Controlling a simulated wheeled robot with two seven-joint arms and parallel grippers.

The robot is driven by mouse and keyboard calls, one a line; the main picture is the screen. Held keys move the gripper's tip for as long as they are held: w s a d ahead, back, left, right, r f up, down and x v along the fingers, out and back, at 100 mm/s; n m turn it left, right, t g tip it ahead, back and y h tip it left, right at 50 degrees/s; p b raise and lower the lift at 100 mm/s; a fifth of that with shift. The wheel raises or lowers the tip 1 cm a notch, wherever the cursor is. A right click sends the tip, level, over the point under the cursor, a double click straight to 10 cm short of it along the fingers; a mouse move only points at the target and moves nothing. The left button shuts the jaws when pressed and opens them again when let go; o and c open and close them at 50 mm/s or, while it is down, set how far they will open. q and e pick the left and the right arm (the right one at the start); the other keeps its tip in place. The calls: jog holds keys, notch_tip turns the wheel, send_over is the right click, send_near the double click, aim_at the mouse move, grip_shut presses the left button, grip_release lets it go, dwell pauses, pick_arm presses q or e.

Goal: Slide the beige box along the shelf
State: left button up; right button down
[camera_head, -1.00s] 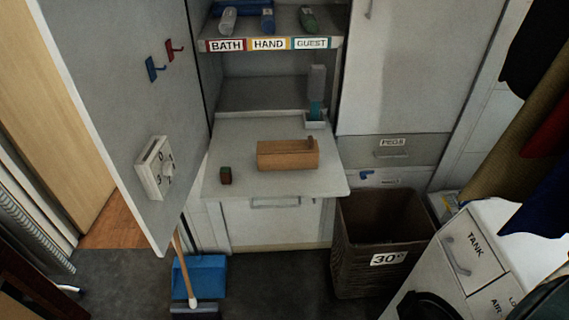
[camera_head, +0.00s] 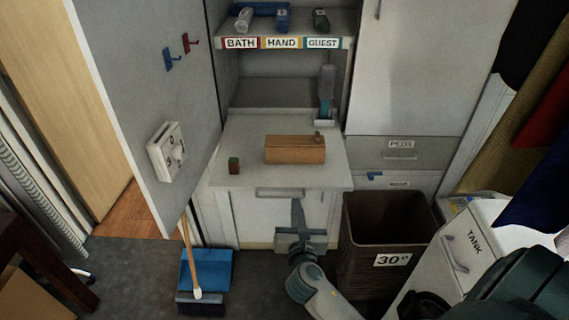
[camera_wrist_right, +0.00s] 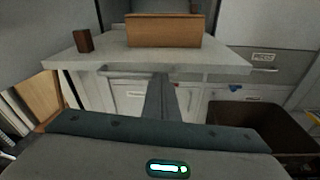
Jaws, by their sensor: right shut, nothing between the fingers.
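The beige box (camera_head: 294,150), tan-brown and oblong with a small knob at its right end, lies on the pull-out shelf (camera_head: 325,176). It also shows in the right wrist view (camera_wrist_right: 165,32), ahead of my fingers. My right gripper (camera_head: 297,205) is shut and empty. It is in front of the shelf's front edge, apart from the box, with its fingers pointing toward the cupboard. In the wrist view its fingers (camera_wrist_right: 161,82) appear below the box, overlapping the drawer front under the shelf. My left gripper is out of view.
A small dark block (camera_head: 234,165) stands left of the box. A grey-and-teal upright item (camera_head: 326,92) stands at the shelf's back right. An open door (camera_head: 150,90) borders the left side. A brown basket (camera_head: 390,225) stands below right.

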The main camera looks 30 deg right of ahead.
notch_tip(320, 180, up, 6)
jog(key=r+n+t+h, duration=0.1)
jog(key=p, duration=0.2)
send_near(295, 150)
jog(key=shift+w+d+r, duration=0.15)
jog(key=shift+w+d, duration=0.15)
jog(key=shift+w, duration=0.1)
jog(key=x, duration=0.3)
jog(key=shift+w+d, duration=0.2)
jog(key=shift+w, duration=0.1)
jog(key=shift+p+x, duration=0.3)
jog(key=shift+x, duration=0.55)
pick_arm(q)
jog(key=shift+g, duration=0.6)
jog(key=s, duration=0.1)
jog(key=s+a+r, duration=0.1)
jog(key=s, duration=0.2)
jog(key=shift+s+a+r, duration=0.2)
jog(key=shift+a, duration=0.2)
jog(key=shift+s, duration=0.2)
pick_arm(e)
jog(key=shift+w, duration=0.15)
